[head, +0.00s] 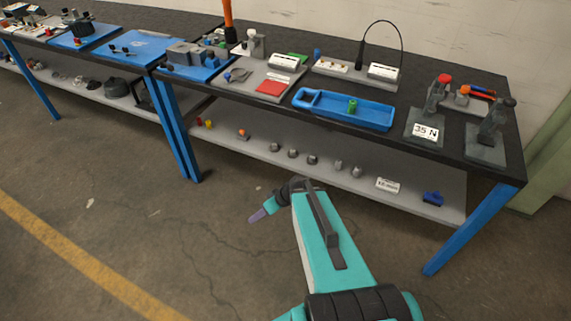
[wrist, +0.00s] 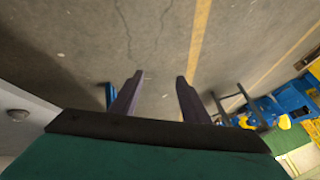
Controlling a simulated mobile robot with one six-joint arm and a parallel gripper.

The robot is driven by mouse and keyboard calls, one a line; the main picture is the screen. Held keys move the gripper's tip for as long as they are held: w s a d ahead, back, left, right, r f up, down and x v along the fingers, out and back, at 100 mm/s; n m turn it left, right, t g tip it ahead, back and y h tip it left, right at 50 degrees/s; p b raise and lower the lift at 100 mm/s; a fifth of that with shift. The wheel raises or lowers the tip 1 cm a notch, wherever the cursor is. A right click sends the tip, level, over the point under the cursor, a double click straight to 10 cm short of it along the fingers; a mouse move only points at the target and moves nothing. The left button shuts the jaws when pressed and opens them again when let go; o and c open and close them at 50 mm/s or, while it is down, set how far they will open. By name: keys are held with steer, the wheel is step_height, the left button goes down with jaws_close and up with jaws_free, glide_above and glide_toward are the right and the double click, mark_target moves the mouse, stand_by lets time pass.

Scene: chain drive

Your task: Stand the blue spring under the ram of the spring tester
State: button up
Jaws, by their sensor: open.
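A small blue upright piece (head: 317,53), which may be the blue spring, stands at the back of the bench; it is too small to tell its coils. A press-like stand with a red knob (head: 437,92) rises from a grey plate behind a "35 N" card (head: 426,131). It looks like the spring tester; its ram is not clear. My gripper (head: 258,215) is in front of the bench, over the floor and well away from both. In the wrist view its two fingers (wrist: 158,77) are apart with nothing between them.
A blue tray (head: 375,119) holds a green spring-like piece (head: 352,105). A second dark stand (head: 492,122) is at the bench's right end. The lower shelf (head: 260,150) bears several small parts and a blue item (head: 433,198). The floor in front is clear.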

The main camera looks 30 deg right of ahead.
steer(key=s+a+f+g+b, duration=0.1)
steer(key=s+a+f+g, duration=0.3)
steer(key=s+a+f, duration=0.4)
steer(key=s+a+f+g+h+b, duration=0.3)
steer(key=s+f, duration=0.4)
steer(key=s, duration=0.6)
steer(key=s+d+f+m+g+h+p, duration=0.1)
steer(key=s+d+m+g+h, duration=0.1)
steer(key=s, duration=0.4)
steer(key=shift+d+f+m+g+h, duration=0.15)
steer(key=shift+d+m+g+h, duration=0.45)
steer(key=shift+d, duration=0.65)
steer(key=shift+c, duration=1.4)
